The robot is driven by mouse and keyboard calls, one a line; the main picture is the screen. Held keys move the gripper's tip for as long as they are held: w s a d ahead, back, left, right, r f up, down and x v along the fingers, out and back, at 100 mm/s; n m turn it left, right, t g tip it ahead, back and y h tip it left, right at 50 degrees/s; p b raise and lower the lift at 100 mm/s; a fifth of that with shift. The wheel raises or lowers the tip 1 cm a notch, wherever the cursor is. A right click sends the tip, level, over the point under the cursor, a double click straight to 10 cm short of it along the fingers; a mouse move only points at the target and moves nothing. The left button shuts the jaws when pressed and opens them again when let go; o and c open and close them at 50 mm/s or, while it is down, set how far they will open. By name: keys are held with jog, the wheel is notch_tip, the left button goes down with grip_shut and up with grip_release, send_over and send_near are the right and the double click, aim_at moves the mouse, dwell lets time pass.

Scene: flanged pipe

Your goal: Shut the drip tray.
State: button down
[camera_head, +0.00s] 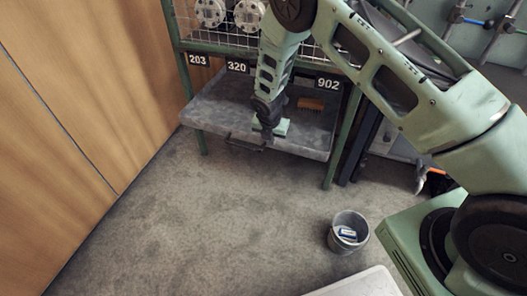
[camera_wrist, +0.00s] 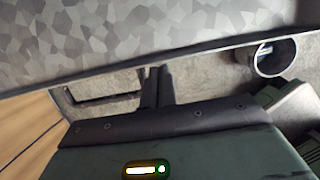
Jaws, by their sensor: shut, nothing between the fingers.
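The drip tray (camera_head: 210,112) is a grey metal tray low in the green rack, below the number labels. It stands out in front of the rack's posts, so it is at least partly open. A dark bar handle (camera_head: 243,146) is on its front edge. My gripper (camera_head: 268,140) points down at the tray's front edge, right of the handle; it is shut and empty. In the wrist view the mottled grey tray (camera_wrist: 150,40) fills the top, with the handle (camera_wrist: 95,92) left of my gripper's fingers (camera_wrist: 157,75). I cannot tell whether the fingers touch the tray.
A brown brush-like block (camera_head: 311,103) is at the tray's right side. A grey bucket (camera_head: 348,232) with a blue and white item stands on the floor. A wooden wall (camera_head: 60,140) is on the left. The concrete floor (camera_head: 200,220) before the tray is clear.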

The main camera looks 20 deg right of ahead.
jog(key=w+d, duration=0.2)
jog(key=w, duration=0.1)
jog(key=w+d, duration=0.2)
jog(key=w, duration=0.1)
jog(key=w+d, duration=0.3)
jog(key=shift+w+d, duration=0.1)
jog(key=shift+w, duration=0.05)
